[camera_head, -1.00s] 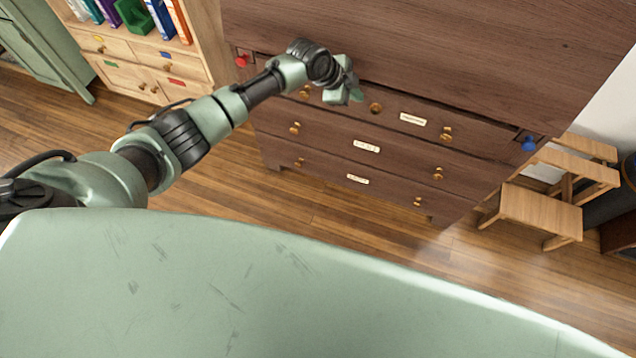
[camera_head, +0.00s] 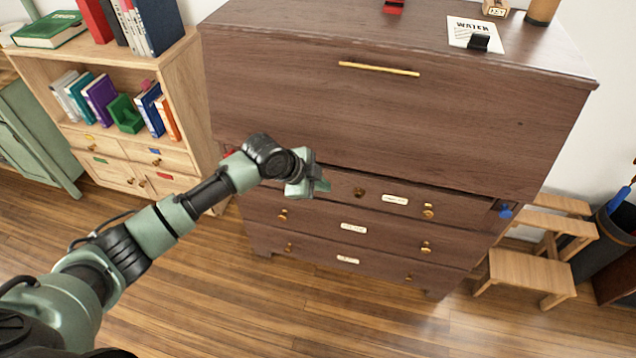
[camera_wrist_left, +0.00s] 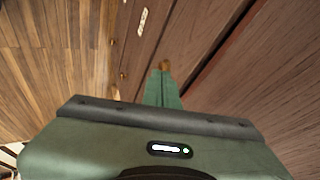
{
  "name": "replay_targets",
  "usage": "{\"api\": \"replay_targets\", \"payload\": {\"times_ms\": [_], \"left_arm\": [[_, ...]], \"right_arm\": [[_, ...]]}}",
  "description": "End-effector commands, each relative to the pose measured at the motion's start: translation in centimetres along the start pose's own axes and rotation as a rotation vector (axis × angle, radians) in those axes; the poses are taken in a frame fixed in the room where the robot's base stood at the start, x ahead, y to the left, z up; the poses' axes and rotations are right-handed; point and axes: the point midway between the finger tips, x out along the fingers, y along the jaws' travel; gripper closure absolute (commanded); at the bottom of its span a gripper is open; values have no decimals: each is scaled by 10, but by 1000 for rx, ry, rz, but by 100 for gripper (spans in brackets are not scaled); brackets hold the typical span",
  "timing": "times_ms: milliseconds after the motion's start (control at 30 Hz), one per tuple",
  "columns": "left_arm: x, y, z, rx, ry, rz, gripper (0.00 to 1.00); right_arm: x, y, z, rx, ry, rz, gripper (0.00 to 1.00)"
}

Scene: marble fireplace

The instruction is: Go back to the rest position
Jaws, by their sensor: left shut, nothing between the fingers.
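My left gripper (camera_head: 318,187) is at the end of my outstretched left arm, in front of the upper drawers of a dark wood cabinet (camera_head: 390,125). Its green fingers are together and empty, as the left wrist view (camera_wrist_left: 163,92) also shows. In that wrist view a brass knob (camera_wrist_left: 165,65) shows just past the fingertips; I cannot tell whether they touch. My right gripper is in neither view.
A light wood bookshelf (camera_head: 125,60) stands to the left with books and small drawers. A wooden step stool (camera_head: 525,270) and a dark bin (camera_head: 605,245) stand to the right. A paper (camera_head: 475,35) lies on the cabinet top. The wood floor (camera_head: 260,310) in front is clear.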

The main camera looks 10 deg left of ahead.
Motion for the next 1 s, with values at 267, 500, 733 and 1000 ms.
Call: {"api": "replay_targets", "payload": {"times_ms": [267,500,733,1000], "left_arm": [[-18,1,0,-1,0,2,100],[9,14,26,-120,-23,-14,100],[90,102,130,-521,-143,-71,100],[134,276,231,-856,-320,-83,100]], "right_arm": [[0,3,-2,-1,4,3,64],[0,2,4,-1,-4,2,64],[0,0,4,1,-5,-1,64],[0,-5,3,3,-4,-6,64]]}}
